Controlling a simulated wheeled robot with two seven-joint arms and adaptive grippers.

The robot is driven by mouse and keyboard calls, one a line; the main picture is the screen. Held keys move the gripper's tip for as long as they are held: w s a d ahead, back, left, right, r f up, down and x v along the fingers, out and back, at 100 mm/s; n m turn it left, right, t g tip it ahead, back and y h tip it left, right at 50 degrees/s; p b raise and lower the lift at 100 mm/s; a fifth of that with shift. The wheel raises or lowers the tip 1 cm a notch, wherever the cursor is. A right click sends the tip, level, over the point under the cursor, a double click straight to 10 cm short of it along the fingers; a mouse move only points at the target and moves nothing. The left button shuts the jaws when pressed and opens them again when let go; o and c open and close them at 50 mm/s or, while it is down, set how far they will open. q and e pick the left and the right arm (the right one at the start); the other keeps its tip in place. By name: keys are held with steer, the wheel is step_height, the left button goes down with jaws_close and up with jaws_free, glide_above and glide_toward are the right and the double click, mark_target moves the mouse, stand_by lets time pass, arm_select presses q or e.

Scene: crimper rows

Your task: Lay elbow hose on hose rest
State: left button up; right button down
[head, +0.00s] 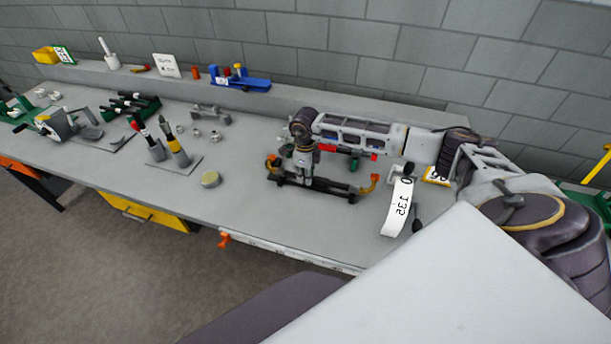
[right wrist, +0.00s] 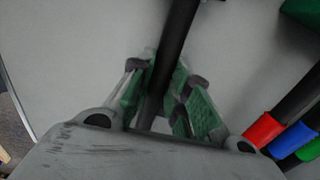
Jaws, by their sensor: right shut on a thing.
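In the right wrist view the dark tube (right wrist: 177,32) runs between the green-lined fingers (right wrist: 165,95). I cannot tell how far the hose is above the bench. A grey stand with two uprights (head: 211,113), apparently the hose rest, stands left of the gripper towards the back, with nothing on it. My left gripper is not in view.
Dark hoses with red (right wrist: 262,129) and blue ends lie beside the gripper. A white marked strip (head: 397,207) is to the right. The bench (head: 245,205) is clear between tin and hose.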

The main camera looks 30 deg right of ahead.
stand_by(0.7)
steer(key=c, duration=1.3)
jaws_free()
steer(key=shift+o, duration=0.2)
steer(key=shift+f, duration=0.1)
step_height(320, 180, up, 12)
stand_by(0.6)
